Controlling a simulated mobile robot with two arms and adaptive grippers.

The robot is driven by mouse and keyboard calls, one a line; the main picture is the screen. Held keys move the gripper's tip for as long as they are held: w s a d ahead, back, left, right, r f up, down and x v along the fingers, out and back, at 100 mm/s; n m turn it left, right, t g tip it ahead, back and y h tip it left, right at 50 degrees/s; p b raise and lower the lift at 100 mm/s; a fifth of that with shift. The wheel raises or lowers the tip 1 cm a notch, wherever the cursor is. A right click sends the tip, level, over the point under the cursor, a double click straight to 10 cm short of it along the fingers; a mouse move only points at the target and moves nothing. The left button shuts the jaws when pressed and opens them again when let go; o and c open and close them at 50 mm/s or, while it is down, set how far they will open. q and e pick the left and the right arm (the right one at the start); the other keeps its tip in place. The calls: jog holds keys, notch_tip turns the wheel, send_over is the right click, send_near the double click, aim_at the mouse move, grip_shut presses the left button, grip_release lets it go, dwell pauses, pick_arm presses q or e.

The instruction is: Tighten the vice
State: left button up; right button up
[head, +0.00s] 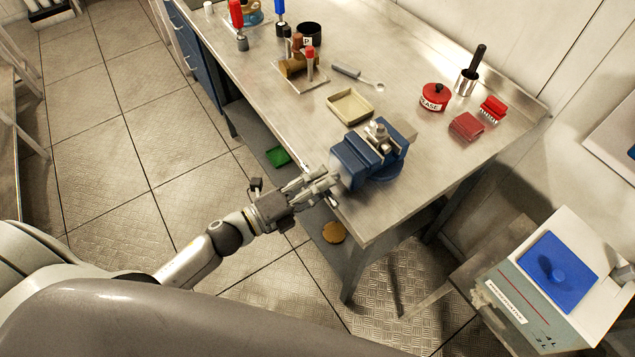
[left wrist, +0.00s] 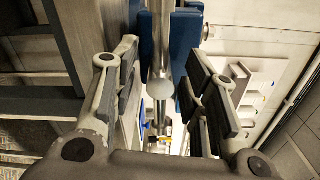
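The blue vice (head: 362,158) stands at the front edge of the steel workbench, with a metal workpiece (head: 378,134) at its jaws. My left gripper (head: 328,184) is at the front of the vice, reaching in from the left. In the left wrist view, my left gripper (left wrist: 166,95) is open, with its fingers apart on either side of the vice's metal bar (left wrist: 162,45), which has a rounded end. I see clear gaps between the bar and both finger pads. The blue vice body shows behind the bar. I cannot make out my right gripper.
On the workbench (head: 440,150) are a cream tray (head: 350,106), a red lidded pot (head: 435,96), a red block (head: 466,126) and a red brush (head: 493,108). A box with a blue lid (head: 545,280) stands at lower right. A green item (head: 278,156) lies on the lower shelf.

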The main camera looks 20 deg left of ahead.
pick_arm(q)
grip_shut()
